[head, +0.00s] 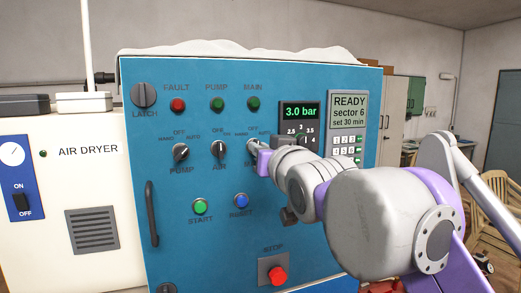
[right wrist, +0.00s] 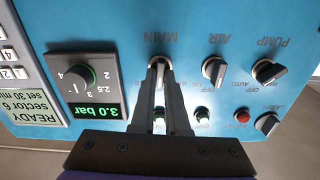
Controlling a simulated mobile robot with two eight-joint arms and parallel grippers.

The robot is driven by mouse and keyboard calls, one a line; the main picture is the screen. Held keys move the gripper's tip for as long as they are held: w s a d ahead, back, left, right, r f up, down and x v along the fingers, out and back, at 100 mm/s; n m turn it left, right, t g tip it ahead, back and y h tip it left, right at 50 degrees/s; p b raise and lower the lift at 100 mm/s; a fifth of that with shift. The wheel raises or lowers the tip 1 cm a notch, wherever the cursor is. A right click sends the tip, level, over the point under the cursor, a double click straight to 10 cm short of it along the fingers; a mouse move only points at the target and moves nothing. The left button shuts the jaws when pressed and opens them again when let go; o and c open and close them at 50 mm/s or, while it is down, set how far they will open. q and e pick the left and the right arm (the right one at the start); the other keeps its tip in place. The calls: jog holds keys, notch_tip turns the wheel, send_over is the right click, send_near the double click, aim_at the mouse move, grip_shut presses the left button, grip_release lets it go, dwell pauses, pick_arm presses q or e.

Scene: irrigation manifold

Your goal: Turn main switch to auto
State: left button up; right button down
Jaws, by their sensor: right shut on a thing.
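The main switch (right wrist: 159,62) is a knob under the MAIN label on the blue control panel (head: 200,258). My right gripper (head: 254,147) reaches it from the right in the head view and is shut on it. In the right wrist view, which shows the panel upside down, the fingertips (right wrist: 160,70) are closed together on the knob. The fingers cover most of the knob and its position marks, so I cannot tell where it points. My left gripper is not in view.
The air switch (head: 219,149) and pump switch (head: 180,152) sit left of the main switch. The pressure gauge (head: 299,122) and keypad display (head: 347,125) are to its right. A red stop button (head: 278,275) is below. A white air dryer (head: 75,190) stands at left.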

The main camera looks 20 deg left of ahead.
jog(key=shift+d+m+b, duration=0.1)
jog(key=shift+m+b, duration=0.55)
jog(key=shift+m, duration=3.25)
jog(key=c, duration=0.9)
grip_release()
